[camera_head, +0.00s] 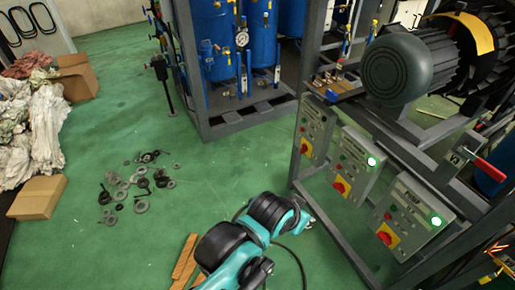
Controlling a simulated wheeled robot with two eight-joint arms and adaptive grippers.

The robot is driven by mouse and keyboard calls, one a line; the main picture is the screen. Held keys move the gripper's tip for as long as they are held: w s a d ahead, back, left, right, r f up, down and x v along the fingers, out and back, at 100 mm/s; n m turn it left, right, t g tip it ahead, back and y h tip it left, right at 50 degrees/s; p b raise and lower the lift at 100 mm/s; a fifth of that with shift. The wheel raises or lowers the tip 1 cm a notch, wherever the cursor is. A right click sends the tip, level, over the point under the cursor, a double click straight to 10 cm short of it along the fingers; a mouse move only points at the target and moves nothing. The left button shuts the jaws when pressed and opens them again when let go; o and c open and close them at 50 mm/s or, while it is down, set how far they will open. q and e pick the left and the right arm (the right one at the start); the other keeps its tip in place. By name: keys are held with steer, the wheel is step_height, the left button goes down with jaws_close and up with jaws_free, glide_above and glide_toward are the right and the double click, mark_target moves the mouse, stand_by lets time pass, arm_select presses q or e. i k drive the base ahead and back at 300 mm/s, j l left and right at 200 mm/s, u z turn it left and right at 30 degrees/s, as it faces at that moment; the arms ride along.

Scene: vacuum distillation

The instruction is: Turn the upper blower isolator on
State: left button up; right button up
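Three grey control boxes stand in a slanting row on a metal frame at right. Each has a red rotary switch on a yellow plate: the far switch (305,148), the middle switch (341,187) and the near switch (387,238). A red lever handle (489,168) sticks out of a small grey box higher on the frame at far right. I cannot tell which of these is the upper blower isolator. My teal and black arm reaches in from the bottom middle, left of the boxes. I see no gripper fingers.
A large grey motor (398,68) sits on the frame above the boxes. Green lamps glow on the middle box (358,150) and near box (425,205). Blue tanks (215,40) stand behind. Loose round parts (140,183) and a cardboard box (37,197) lie on the green floor.

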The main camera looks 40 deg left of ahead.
mark_target(304, 147)
steer(key=u, duration=0.95)
steer(key=i+j+z, duration=0.2)
steer(key=j, duration=0.2)
steer(key=i+j+z, duration=0.2)
steer(key=j, duration=0.25)
steer(key=j+z, duration=0.25)
steer(key=j, duration=0.2)
steer(key=i+j+z, duration=0.2)
steer(key=j, duration=0.3)
steer(key=j+z, duration=0.2)
steer(key=j, duration=0.3)
